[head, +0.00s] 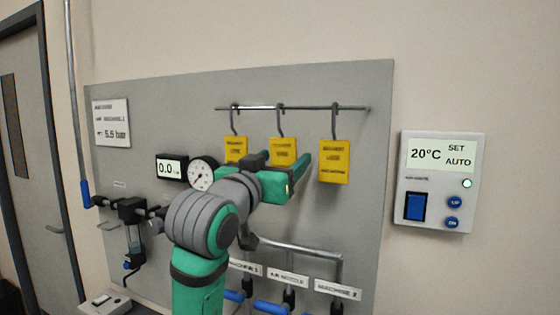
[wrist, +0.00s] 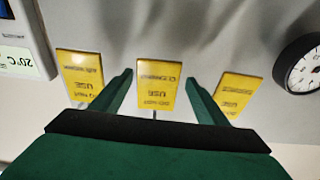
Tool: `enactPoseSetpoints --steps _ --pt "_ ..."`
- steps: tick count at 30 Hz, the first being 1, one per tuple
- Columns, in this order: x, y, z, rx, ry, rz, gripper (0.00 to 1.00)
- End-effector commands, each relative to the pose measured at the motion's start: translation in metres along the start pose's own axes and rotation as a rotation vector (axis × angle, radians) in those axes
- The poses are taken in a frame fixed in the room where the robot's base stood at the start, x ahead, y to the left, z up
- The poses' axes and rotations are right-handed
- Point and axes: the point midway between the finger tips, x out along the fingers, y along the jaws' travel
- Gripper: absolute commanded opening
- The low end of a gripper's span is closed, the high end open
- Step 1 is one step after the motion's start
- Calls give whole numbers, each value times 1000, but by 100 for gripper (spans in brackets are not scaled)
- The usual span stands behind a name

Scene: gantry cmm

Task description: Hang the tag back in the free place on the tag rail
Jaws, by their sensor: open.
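The tag rail (head: 300,108) is a thin grey bar on the grey wall panel. Three yellow tags hang from it by dark hooks: a left tag (head: 236,145), a middle tag (head: 283,148) and a right tag (head: 334,162). My gripper (head: 300,170) is in front of the middle tag and hides its lower part. In the wrist view, which is upside down, my gripper (wrist: 158,76) is open, with one finger on each side of the middle tag (wrist: 157,88). A gap shows on both sides, so the fingers are not closed on it.
A round gauge (head: 202,174) and a 0.0 display (head: 171,168) are left of the tags. Pipes with blue-handled valves and white labels (head: 288,281) lie below. A thermostat box (head: 440,182) is on the wall at right. The panel right of the right tag is bare.

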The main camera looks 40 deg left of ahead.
Motion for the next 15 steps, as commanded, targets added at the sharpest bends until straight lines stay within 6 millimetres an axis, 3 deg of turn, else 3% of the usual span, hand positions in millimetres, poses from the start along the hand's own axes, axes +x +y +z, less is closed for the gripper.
enactPoseSetpoints --steps 5,15 --pt "-21 0 0 0 2 0 68" --pt "-82 2 0 1 2 3 68"
